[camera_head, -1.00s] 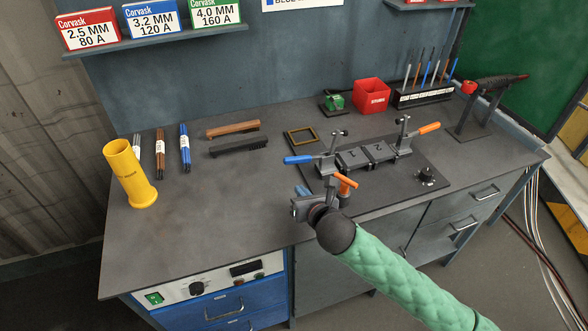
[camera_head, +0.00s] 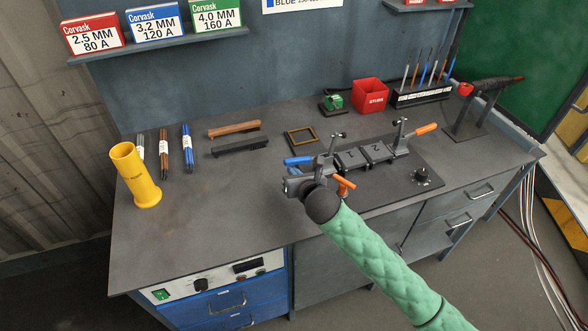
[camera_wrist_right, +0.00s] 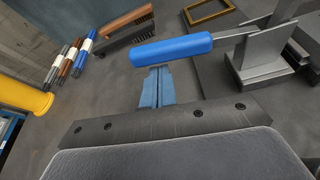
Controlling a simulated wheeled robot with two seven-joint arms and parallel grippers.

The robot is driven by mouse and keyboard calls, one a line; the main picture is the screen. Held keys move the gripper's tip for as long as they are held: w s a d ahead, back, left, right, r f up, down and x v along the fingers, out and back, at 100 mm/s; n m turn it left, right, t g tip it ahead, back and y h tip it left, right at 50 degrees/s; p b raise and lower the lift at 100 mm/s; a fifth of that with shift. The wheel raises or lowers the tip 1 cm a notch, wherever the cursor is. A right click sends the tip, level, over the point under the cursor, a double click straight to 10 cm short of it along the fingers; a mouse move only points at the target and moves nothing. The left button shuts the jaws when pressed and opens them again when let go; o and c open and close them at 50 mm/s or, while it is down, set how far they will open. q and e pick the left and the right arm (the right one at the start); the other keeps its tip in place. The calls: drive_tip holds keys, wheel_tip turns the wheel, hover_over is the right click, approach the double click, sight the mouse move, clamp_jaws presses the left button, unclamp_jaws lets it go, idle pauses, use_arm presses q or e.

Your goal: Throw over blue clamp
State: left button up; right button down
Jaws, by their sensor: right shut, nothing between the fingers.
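The blue clamp handle (camera_head: 297,161) sticks out to the left from the left end of the clamp fixture (camera_head: 352,156). In the right wrist view the blue handle (camera_wrist_right: 171,49) lies nearly level across the upper middle, joined to a grey metal clamp base. My right gripper (camera_head: 288,176) is at the near side of the handle; its closed blue-grey fingers (camera_wrist_right: 156,86) point at the handle, just below it in the wrist picture. They hold nothing. I cannot tell whether the fingertips touch the handle. An orange clamp handle (camera_head: 427,128) is at the fixture's right end. My left gripper is not in view.
An orange-handled part (camera_head: 345,183) stands beside my right wrist. A yellow cylinder (camera_head: 137,178), rod bundles (camera_head: 187,149) and brushes (camera_head: 239,145) are on the left of the bench. A red box (camera_head: 370,95) and a torch stand (camera_head: 483,105) are behind. The bench's front left is clear.

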drive_tip(key=shift+r, duration=0.15)
drive_tip(key=shift+r, duration=0.1)
idle(0.3)
